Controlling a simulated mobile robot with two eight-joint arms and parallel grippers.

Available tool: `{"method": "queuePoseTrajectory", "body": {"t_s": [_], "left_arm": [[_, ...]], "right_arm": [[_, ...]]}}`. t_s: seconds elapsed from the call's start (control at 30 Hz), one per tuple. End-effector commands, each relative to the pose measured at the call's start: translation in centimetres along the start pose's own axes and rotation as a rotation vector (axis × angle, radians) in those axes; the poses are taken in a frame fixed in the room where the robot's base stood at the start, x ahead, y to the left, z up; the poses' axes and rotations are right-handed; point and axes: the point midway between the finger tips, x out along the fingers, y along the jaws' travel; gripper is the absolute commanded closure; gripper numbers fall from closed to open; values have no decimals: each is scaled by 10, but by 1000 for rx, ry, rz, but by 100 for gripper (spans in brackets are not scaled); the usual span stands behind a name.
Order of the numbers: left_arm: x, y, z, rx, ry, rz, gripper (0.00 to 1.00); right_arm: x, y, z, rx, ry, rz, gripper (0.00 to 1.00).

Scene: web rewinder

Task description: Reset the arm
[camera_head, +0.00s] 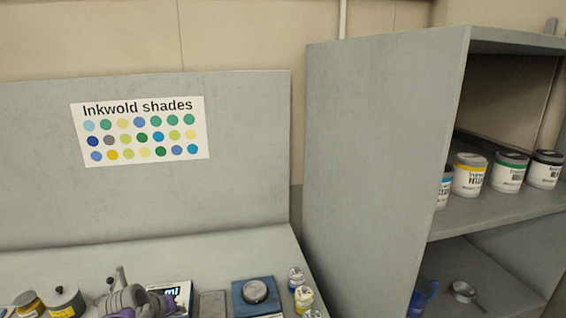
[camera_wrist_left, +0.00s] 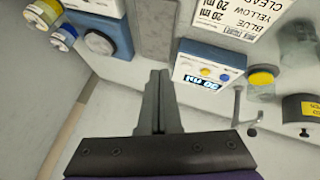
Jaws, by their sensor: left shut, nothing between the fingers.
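My left gripper (camera_wrist_left: 158,75) is shut and empty in the left wrist view, its two grey fingers together above the pale bench top. In the head view my left arm (camera_head: 130,300), grey and purple, shows at the bottom edge, partly covering the display unit (camera_head: 178,294). The fingertips cannot be made out there. My right gripper is in neither view.
A blue device (camera_head: 255,294) with a round grey top and small jars (camera_head: 296,278) stand right of my left arm. A grey shelf (camera_head: 375,170) at right holds labelled cans (camera_head: 469,176). A colour chart (camera_head: 140,130) hangs on the back panel.

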Motion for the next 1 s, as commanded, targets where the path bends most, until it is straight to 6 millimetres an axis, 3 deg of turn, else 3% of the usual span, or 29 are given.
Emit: {"method": "queuePoseTrajectory", "body": {"t_s": [0.03,0.2,0.4,0.5,0.7,1.0], "left_arm": [[-18,11,26,45,-22,-7,100],[-64,21,110,196,-85,-46,100],[-101,7,201,361,-140,-93,100],[-110,-4,234,421,-157,-113,100],[-116,-17,263,479,-171,-134,100],[-116,-18,265,482,-172,-136,100]], "right_arm": [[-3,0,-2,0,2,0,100],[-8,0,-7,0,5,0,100],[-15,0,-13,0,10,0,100],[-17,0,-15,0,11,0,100],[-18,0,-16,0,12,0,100],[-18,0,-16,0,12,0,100]]}}
